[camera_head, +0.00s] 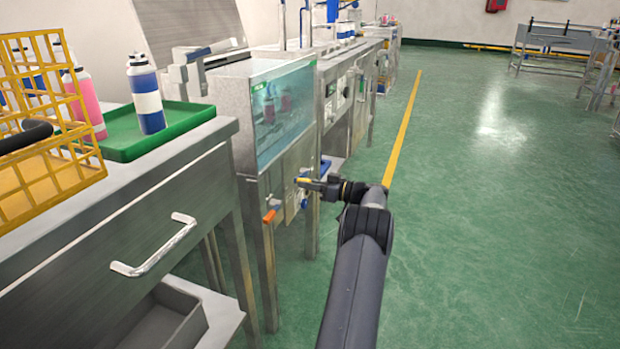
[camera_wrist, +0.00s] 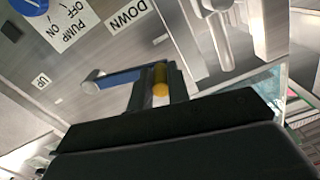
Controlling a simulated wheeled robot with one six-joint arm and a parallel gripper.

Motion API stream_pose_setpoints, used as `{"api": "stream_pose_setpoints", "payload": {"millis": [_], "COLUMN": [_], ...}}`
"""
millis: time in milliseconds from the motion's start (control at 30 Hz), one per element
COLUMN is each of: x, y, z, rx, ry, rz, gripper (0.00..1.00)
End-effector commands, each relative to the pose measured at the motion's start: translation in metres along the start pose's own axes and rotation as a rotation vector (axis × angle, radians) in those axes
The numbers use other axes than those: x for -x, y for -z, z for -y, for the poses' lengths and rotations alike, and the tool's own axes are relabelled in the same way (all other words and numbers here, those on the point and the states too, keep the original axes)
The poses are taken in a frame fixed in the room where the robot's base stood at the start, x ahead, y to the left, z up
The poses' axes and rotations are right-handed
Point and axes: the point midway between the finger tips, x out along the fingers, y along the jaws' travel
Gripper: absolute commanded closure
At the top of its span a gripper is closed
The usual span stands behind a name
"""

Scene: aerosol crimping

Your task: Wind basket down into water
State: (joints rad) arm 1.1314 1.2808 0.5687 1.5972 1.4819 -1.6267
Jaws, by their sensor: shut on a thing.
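The water tank (camera_head: 288,125) is a steel cabinet with a clear window, and bluish water shows inside. Pink shapes, likely cans, show dimly behind the glass; I cannot make out a basket around them. My gripper (camera_head: 314,185) is at the tank's front panel. In the wrist view its fingers (camera_wrist: 158,92) are shut on a yellow crank grip (camera_wrist: 160,78). A blue crank arm (camera_wrist: 115,79) runs left from the grip to a metal hub. The DOWN label (camera_wrist: 128,17) and the UP label (camera_wrist: 42,80) are on the panel.
An orange-handled valve (camera_head: 270,215) sticks out left of my gripper. A yellow wire basket (camera_head: 40,180) and a green tray (camera_head: 185,118) with a blue-white can stand on the left bench. A PUMP switch label (camera_wrist: 70,27) is on the panel.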

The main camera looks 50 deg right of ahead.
Motion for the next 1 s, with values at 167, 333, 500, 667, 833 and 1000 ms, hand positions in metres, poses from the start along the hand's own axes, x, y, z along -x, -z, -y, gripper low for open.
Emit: {"api": "stream_pose_setpoints", "payload": {"millis": [167, 333, 500, 667, 833, 1000], "x": [-0.002, -0.002, -0.002, -0.002, -0.002, -0.002], "y": [-0.014, -0.021, -0.024, -0.025, -0.026, -0.026], "z": [0.001, 0.0, -0.001, -0.001, -0.001, -0.001], "rx": [0.098, 0.16, 0.191, 0.198, 0.197, 0.196], "ry": [0.008, 0.009, 0.009, 0.009, 0.01, 0.01], "rz": [0.003, 0.003, 0.003, 0.004, 0.004, 0.005], "gripper": [1.0, 1.0, 1.0, 1.0, 1.0, 0.79]}}
